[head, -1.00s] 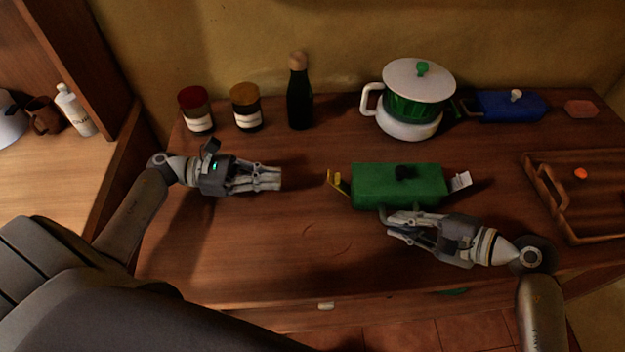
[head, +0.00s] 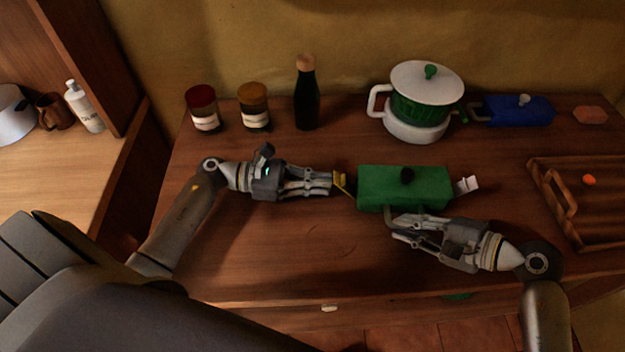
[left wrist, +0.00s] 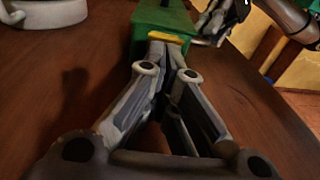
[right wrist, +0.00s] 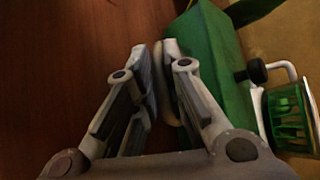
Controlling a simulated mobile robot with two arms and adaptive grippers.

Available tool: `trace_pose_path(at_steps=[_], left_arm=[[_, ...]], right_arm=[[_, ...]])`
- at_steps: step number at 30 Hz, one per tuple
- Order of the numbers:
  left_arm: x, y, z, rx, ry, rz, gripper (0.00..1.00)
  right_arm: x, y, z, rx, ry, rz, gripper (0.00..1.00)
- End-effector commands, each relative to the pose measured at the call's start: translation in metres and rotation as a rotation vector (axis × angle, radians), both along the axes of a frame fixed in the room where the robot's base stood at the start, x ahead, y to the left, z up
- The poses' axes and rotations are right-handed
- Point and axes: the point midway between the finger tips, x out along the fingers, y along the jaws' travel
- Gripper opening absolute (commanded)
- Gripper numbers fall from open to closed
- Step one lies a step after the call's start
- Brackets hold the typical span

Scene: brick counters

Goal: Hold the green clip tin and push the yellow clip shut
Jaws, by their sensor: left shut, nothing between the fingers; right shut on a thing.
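The green clip tin (head: 405,190) lies on the wooden counter, with a black knob on its lid. The yellow clip (head: 341,184) stands out, tilted, at its left end; a white clip (head: 467,186) stands out at its right end. My left gripper (head: 331,183) is shut and empty, its fingertips at the yellow clip. In the left wrist view the yellow clip (left wrist: 166,37) is just beyond the fingertips; contact is hard to tell. My right gripper (head: 396,226) is shut on the tin's handle at its front side, partly hidden by the fingers in the right wrist view (right wrist: 158,62).
Behind stand two jars (head: 203,108), a dark bottle (head: 306,95), a green-and-white pot (head: 428,97) and a blue tin (head: 518,110). A wooden tray (head: 590,225) lies at the right. The counter in front of my left gripper is clear.

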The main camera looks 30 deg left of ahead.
Motion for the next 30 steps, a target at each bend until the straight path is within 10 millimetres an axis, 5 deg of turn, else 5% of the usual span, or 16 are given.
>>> trace_pose_path(at_steps=[30], left_arm=[[0.002,-0.005,0.013,0.151,0.062,0.002,0.00]], right_arm=[[0.000,0.000,-0.001,-0.004,0.000,0.000,0.00]])
